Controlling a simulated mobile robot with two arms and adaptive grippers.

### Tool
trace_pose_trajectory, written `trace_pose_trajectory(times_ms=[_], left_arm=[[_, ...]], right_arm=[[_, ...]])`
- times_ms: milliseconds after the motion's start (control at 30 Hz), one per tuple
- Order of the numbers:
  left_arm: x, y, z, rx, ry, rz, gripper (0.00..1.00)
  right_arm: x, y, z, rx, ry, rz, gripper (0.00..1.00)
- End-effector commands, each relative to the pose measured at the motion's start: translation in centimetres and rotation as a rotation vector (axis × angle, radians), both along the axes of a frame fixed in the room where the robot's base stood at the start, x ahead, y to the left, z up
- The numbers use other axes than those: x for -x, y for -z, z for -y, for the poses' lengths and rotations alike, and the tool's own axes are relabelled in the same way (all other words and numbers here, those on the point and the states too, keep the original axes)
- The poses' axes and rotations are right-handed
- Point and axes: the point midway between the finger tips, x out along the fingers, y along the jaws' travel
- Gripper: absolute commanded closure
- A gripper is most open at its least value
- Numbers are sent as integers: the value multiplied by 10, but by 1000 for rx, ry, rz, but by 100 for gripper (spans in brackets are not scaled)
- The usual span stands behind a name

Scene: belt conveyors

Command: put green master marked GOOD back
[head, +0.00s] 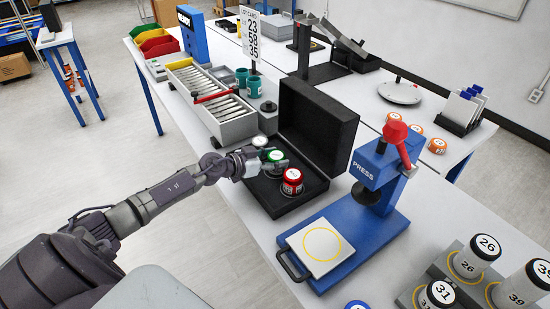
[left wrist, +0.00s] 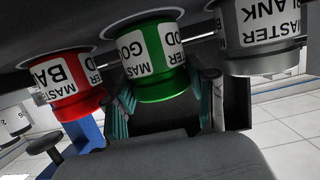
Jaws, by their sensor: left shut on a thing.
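The green master (head: 276,155) is in the middle of the row in the open black case (head: 272,208). It also shows in the left wrist view (left wrist: 162,75), labelled MASTER GOOD. My left gripper (head: 270,165) is shut on it, with teal finger pads on either side in the left wrist view (left wrist: 170,105). The red master (head: 292,182), marked MASTER BAD (left wrist: 60,85), stands on one side, and the grey MASTER BLANK (left wrist: 262,40) on the other. I cannot tell whether the green master is fully seated. My right gripper is not in view.
The case's raised lid (head: 318,125) stands behind the masters. A blue press (head: 375,205) with a red handle is to the right. A grey tray of parts (head: 235,122) and teal cups (head: 254,86) are behind. Numbered cylinders (head: 475,258) stand at front right.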

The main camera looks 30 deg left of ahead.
Motion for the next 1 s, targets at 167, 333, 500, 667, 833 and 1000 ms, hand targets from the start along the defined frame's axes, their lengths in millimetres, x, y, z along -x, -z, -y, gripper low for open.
trace_pose_trajectory(times_ms=[167,333,500,667,833,1000], left_arm=[[0,2,0,0,0,-1,24],[0,2,0,0,0,-1,19],[0,1,0,0,0,0,19],[6,-3,-3,-2,-1,-2,19],[32,-10,-13,-4,2,-6,19],[58,-19,-23,-3,2,-5,19]], right_arm=[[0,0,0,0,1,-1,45],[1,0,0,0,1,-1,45],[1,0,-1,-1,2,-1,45],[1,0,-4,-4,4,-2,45],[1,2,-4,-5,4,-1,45],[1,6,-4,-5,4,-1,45]])
